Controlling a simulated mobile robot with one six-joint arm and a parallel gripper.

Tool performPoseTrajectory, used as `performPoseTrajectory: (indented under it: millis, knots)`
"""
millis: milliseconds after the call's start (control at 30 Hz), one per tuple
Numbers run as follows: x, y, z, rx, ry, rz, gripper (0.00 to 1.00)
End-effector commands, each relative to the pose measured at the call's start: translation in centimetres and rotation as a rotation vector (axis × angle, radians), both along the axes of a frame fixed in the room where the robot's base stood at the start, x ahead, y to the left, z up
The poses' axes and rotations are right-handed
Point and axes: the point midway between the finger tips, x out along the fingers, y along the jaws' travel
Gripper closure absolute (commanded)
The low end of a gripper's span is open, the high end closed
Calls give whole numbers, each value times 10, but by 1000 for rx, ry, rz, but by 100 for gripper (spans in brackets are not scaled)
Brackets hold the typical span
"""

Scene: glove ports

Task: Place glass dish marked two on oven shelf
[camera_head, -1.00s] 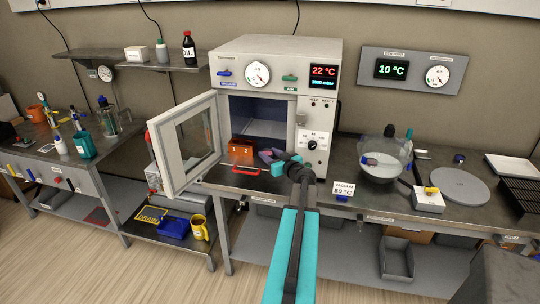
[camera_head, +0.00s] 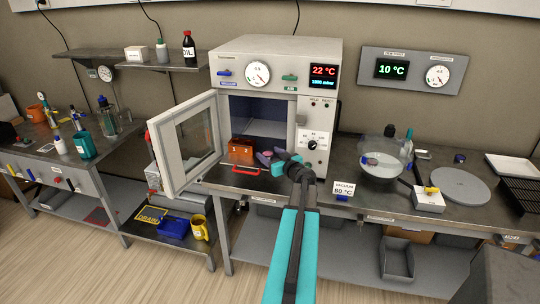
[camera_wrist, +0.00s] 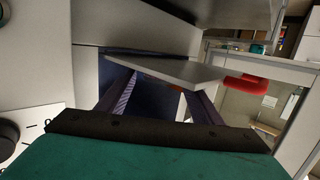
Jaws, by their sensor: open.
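The oven (camera_head: 285,52) stands on the bench with its windowed door (camera_head: 186,142) swung open to the left. A grey oven shelf (camera_head: 268,127) shows inside; in the wrist view a pale grey plate, which looks like the shelf (camera_wrist: 170,68), lies ahead between and beyond my fingers. My gripper (camera_head: 264,157) is at the oven's mouth, below the shelf in the head view. In the wrist view its dark fingers (camera_wrist: 160,98) are spread apart, with no dish visible between them. I cannot make out a glass dish marked two; no such mark is legible.
An orange-red box (camera_head: 241,150) and a red handle (camera_head: 245,171) are close left of my gripper. The oven's control panel (camera_head: 314,140) is close on the right.

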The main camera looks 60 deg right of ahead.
Motion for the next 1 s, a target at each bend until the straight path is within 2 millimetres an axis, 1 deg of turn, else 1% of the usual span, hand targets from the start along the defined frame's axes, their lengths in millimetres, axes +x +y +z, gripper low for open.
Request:
performPoseTrajectory:
  millis: [33,167,1000]
  knots:
    - [0,0,3,0,0,0,40]
    - [-10,6,1,0,0,-1,40]
    - [-96,51,16,0,0,-2,40]
